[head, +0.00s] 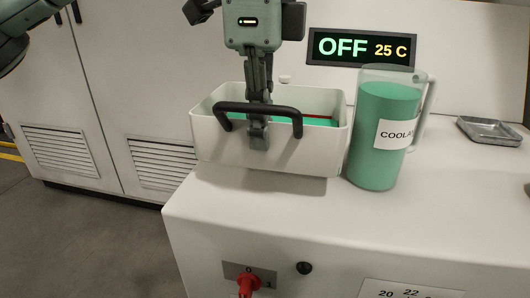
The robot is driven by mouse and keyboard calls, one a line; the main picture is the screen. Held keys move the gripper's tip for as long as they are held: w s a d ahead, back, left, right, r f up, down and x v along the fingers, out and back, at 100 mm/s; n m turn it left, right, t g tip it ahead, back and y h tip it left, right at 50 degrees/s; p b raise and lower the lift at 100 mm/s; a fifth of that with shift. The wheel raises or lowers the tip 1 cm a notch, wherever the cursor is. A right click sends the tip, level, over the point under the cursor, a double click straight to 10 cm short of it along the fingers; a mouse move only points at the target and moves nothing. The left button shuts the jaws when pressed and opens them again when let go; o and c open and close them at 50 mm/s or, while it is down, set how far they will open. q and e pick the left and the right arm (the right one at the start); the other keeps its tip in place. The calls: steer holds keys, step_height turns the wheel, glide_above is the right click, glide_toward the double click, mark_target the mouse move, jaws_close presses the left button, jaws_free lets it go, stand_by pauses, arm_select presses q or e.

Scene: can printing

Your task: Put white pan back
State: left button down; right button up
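The white pan (320,157) is a deep box with a black bar handle (226,108) on its near side. It holds green liquid (318,122) and stands near the left end of the white worktop (440,212). My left gripper (258,134) points straight down at the middle of the handle. Its fingers look close together, and a fingertip shows below the bar, by the pan's front wall. I cannot tell whether they are closed on the bar. My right gripper is not in view.
A clear jug (371,155) of green coolant stands close to the pan's right side. A display (362,48) behind reads OFF, 25 C. A small metal tray (489,131) lies at the right. A red switch (245,284) is on the front panel.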

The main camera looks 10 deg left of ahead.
mark_target(265, 166)
arm_select(q)
steer(key=shift+w+d+f, duration=0.15)
steer(key=shift+w+d, duration=0.05)
steer(key=shift+w, duration=0.05)
steer(key=shift+f, duration=2)
steer(key=shift+f, duration=0.15)
steer(key=c, duration=1.7)
jaws_free()
steer(key=shift+f, duration=0.1)
